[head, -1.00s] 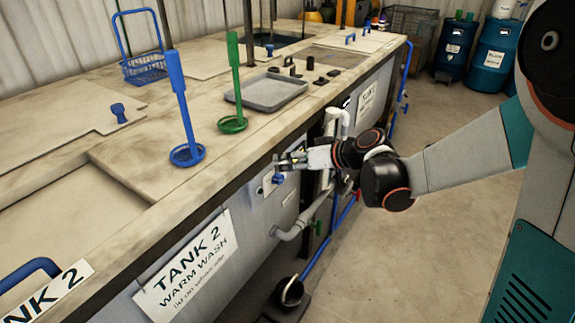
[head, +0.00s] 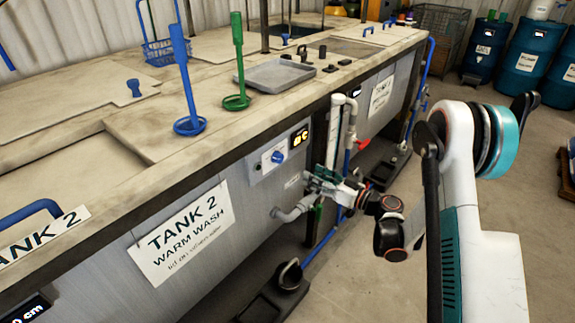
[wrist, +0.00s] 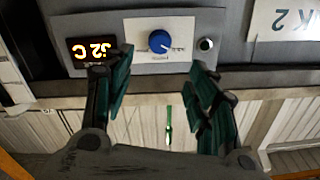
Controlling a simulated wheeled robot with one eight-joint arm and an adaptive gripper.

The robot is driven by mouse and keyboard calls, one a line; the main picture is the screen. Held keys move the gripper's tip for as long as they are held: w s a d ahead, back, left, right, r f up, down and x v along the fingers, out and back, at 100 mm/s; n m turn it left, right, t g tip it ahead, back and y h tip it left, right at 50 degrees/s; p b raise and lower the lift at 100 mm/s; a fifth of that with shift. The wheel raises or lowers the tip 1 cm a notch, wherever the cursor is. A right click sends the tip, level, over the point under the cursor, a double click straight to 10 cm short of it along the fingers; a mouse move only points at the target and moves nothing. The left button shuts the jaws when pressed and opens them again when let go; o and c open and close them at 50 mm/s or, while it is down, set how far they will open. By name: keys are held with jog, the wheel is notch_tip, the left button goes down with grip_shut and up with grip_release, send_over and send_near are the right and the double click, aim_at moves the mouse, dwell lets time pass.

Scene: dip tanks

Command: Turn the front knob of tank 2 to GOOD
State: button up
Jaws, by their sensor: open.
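The front knob of tank 2 (head: 278,157) is blue and sits on a light plate on the tank's front panel. In the wrist view the knob (wrist: 160,41) shows a white pointer line toward the lower right; the small labels around it are too small to read. My gripper (head: 310,178) is open and empty, to the right of and below the knob, apart from it. In the wrist view its fingers (wrist: 158,72) spread on both sides, below the knob in the picture. The tank 2 sign (head: 180,232) hangs left of the panel.
A lit display (head: 300,137) is beside the knob, upside down in the wrist view. White and grey pipes (head: 336,135) with a red valve handle run close right of my gripper. A black foot pedal (head: 290,277) stands below.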

aim_at(281, 160)
jog(key=b+x, duration=0.3)
jog(key=x, duration=1)
jog(key=shift+w+a+b, duration=0.2)
jog(key=shift+a+b, duration=0.1)
jog(key=shift+c, duration=0.6)
jog(key=c, duration=1)
